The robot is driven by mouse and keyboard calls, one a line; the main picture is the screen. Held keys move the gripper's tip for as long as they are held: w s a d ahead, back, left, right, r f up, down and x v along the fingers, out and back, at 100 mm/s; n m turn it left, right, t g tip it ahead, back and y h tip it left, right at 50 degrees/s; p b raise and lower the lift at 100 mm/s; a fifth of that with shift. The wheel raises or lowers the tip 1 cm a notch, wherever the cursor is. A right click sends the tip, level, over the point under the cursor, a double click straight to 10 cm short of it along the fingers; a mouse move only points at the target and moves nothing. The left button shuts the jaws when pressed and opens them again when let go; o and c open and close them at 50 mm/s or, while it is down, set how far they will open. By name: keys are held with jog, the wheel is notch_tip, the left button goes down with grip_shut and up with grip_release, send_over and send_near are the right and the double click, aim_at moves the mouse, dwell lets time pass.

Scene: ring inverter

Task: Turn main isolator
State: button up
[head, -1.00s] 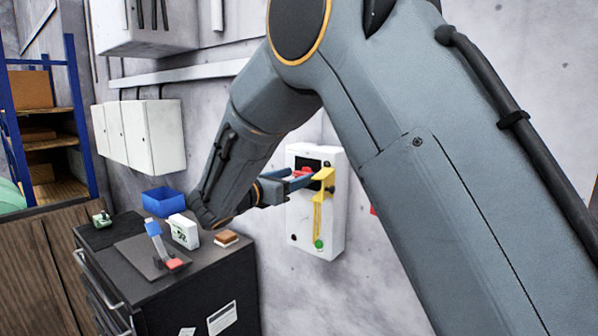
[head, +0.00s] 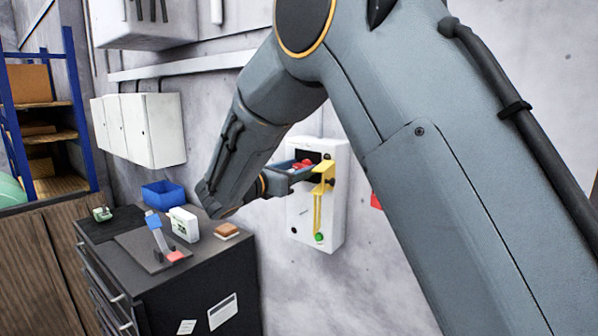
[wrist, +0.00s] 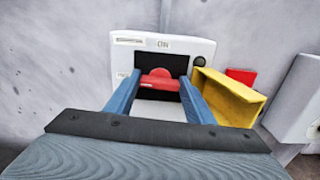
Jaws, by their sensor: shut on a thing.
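The main isolator is a white wall box (head: 332,222) with a red knob on a dark panel. The red knob (wrist: 159,80) shows between my fingers in the wrist view, and a little of it (head: 303,164) shows in the head view. My gripper (wrist: 159,88), also in the head view (head: 302,168), is shut on the red knob, one blue finger on each side. A yellow bracket (head: 322,190) hangs on the box front, right of the knob; it also shows close beside my right finger in the wrist view (wrist: 230,97).
A black cabinet (head: 205,275) stands left of the box. On it are a blue bin (head: 163,194), a white device (head: 184,225) and a brown block (head: 227,231). A red item (wrist: 241,76) is on the wall right of the box.

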jog(key=m+b, duration=0.5)
jog(key=b, duration=0.4)
jog(key=m+b, duration=0.6)
jog(key=b, duration=0.3)
jog(key=m+b, duration=0.6)
jog(key=b, duration=0.3)
jog(key=shift+s+d+f, duration=0.15)
jog(key=shift+d+f, duration=0.05)
jog(key=shift+f, duration=0.2)
jog(key=shift+m+b, duration=0.3)
jog(key=shift+b, duration=0.2)
jog(key=o, duration=0.8)
jog(key=shift+r, duration=0.1)
jog(key=shift+v, duration=4.05)
